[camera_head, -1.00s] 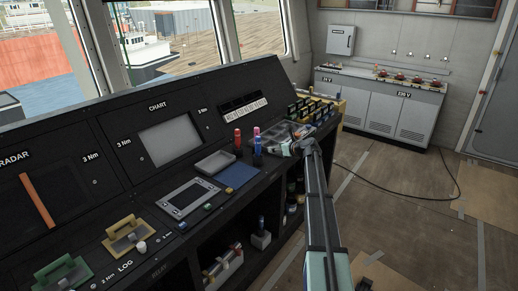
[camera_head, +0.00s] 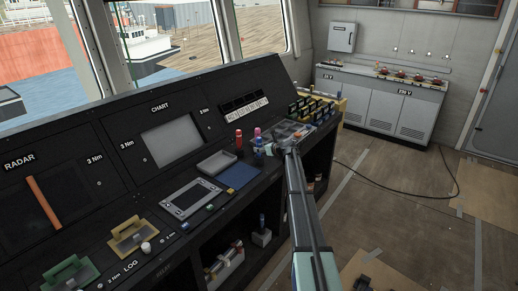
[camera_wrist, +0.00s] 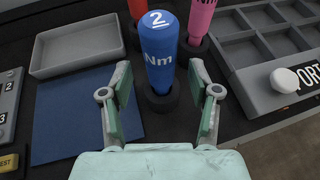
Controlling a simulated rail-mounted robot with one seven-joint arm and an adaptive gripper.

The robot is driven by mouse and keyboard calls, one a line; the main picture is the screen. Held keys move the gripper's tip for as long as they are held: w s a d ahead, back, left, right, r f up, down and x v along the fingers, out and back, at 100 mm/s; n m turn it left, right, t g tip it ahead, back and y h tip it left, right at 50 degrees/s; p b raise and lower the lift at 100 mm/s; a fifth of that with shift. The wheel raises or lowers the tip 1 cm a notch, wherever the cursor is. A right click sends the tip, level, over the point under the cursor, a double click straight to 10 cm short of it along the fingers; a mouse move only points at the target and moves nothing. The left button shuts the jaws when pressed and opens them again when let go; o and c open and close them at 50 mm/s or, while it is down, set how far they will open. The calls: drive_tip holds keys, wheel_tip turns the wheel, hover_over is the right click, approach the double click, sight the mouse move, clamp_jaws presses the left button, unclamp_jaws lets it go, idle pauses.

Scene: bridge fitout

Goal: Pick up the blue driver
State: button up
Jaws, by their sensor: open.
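The blue driver (camera_wrist: 159,50) stands upright in a dark round holder in the wrist view, marked "2" and "Nm". In the head view the blue driver (camera_head: 259,150) shows beside the red and pink drivers, close to my gripper. My gripper (camera_wrist: 162,87) is open, with one pale green finger on each side of the blue driver's lower part. I cannot tell whether either finger touches it. My gripper (camera_head: 275,149) is small in the head view, and its fingers are hard to make out there.
A red driver (camera_head: 238,140) and a pink driver (camera_wrist: 199,20) stand just behind. A grey tray (camera_wrist: 78,50) and a blue mat (camera_wrist: 75,112) lie to the left. A divided grey tray (camera_wrist: 238,62) with a white knob (camera_wrist: 284,80) is to the right.

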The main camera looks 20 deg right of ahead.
drive_tip(key=shift+p+x, duration=0.35)
drive_tip(key=shift+x, duration=0.9)
drive_tip(key=shift+w, duration=0.25)
clamp_jaws()
drive_tip(key=shift+r, duration=0.2)
wheel_tip(320, 180, up, 20)
drive_tip(key=b, duration=0.4)
drive_tip(key=shift+f, duration=0.15)
drive_tip(key=c, duration=0.7)
unclamp_jaws()
clamp_jaws()
